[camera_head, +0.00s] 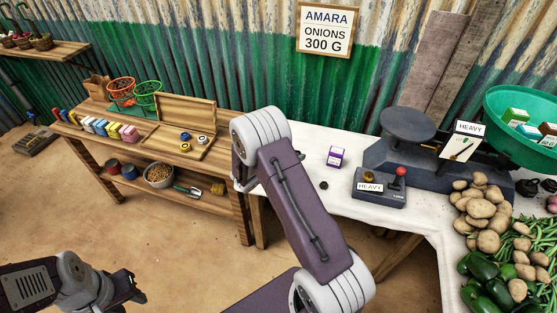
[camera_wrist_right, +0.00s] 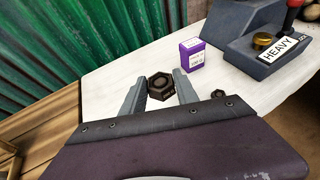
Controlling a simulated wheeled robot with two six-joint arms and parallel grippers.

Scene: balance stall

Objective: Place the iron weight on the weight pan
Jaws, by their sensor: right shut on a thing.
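The iron weight (camera_wrist_right: 160,87) is a dark hexagonal block with a round recess in its top, seen in the right wrist view. My right gripper (camera_wrist_right: 160,91) has a finger on either side and is shut on it, over the white table. I cannot tell whether the weight touches the table. In the head view my own right arm hides the weight and the fingers. The weight pan (camera_head: 408,122) is a dark, empty round plate on the left of the balance (camera_head: 394,157). My left gripper (camera_head: 131,287) hangs low at the lower left, over the floor; its opening is unclear.
A smaller dark weight (camera_head: 323,185) and a purple box (camera_head: 335,157) stand on the white table (camera_head: 345,208). A control box (camera_head: 379,190) with a red knob and HEAVY label sits before the balance. The green pan (camera_head: 500,105) holds boxes. Potatoes (camera_head: 480,209) and peppers lie right.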

